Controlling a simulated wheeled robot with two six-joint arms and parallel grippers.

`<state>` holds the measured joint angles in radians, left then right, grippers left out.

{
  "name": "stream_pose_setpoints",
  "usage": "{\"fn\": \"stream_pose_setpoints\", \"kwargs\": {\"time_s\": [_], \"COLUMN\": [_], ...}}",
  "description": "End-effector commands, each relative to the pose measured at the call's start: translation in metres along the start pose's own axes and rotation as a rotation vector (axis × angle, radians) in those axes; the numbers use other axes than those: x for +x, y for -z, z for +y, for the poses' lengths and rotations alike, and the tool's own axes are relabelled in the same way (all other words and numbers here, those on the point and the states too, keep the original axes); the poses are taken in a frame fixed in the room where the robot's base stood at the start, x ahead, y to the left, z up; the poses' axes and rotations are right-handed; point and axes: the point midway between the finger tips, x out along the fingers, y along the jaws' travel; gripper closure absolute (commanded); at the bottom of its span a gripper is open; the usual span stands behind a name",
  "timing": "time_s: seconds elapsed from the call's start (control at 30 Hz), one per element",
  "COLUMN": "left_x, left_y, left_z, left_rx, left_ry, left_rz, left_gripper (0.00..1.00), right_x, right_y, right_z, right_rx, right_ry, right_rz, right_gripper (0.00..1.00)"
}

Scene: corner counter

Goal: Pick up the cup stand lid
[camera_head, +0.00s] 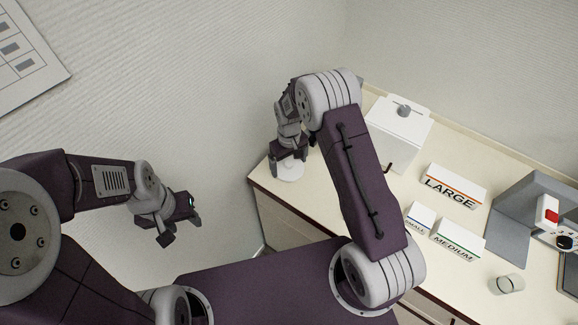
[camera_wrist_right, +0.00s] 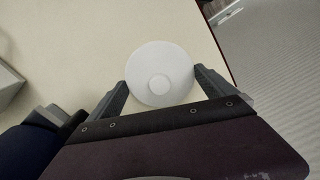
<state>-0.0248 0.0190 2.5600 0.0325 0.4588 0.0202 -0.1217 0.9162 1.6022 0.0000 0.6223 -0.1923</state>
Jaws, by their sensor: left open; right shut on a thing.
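The cup stand lid looks like a round white disc (camera_wrist_right: 174,62) with a small raised round knob in its middle. In the head view the lid (camera_head: 290,172) is at the counter's left corner, partly hidden under my right gripper (camera_head: 287,160). In the right wrist view my right gripper (camera_wrist_right: 160,76) has one finger on each side of the lid and is shut on it. I cannot tell whether the lid is clear of the counter. My left gripper (camera_head: 181,232) is open and empty, in the air left of the counter.
On the cream counter (camera_head: 464,155) stand a white box with a grey knob (camera_head: 403,125) and boxes marked LARGE (camera_head: 455,186), MEDIUM (camera_head: 458,240) and SMALL (camera_head: 420,217). A small cup (camera_head: 508,284) and a grey machine (camera_head: 520,205) are at the right. Walls rise behind.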

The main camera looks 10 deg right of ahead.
Motion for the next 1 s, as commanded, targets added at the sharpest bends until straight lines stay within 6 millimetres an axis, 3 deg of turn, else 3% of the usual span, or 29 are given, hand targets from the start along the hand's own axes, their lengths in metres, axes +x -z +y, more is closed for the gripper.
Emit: {"fn": "stream_pose_setpoints", "kwargs": {"time_s": [0.17,0.6,0.8,1.0], "left_x": [0.012,0.033,0.034,0.034], "left_y": [-0.001,-0.003,-0.004,-0.004], "left_z": [0.000,-0.001,-0.001,-0.001], "left_rx": [0.000,0.000,0.000,0.000], "left_ry": [0.000,0.000,0.000,0.000], "left_rz": [0.000,0.000,0.000,0.000], "left_gripper": [0.53,0.53,0.53,0.53], "right_x": [-0.031,-0.089,-0.100,-0.102], "right_y": [0.001,-0.089,-0.105,-0.106], "right_z": [0.000,0.042,0.049,0.050], "right_rx": [0.000,0.003,0.001,0.000], "right_ry": [-0.001,-0.001,0.000,0.000], "right_rz": [0.006,0.003,-0.001,-0.001], "right_gripper": [0.45,0.45,0.45,0.45]}}
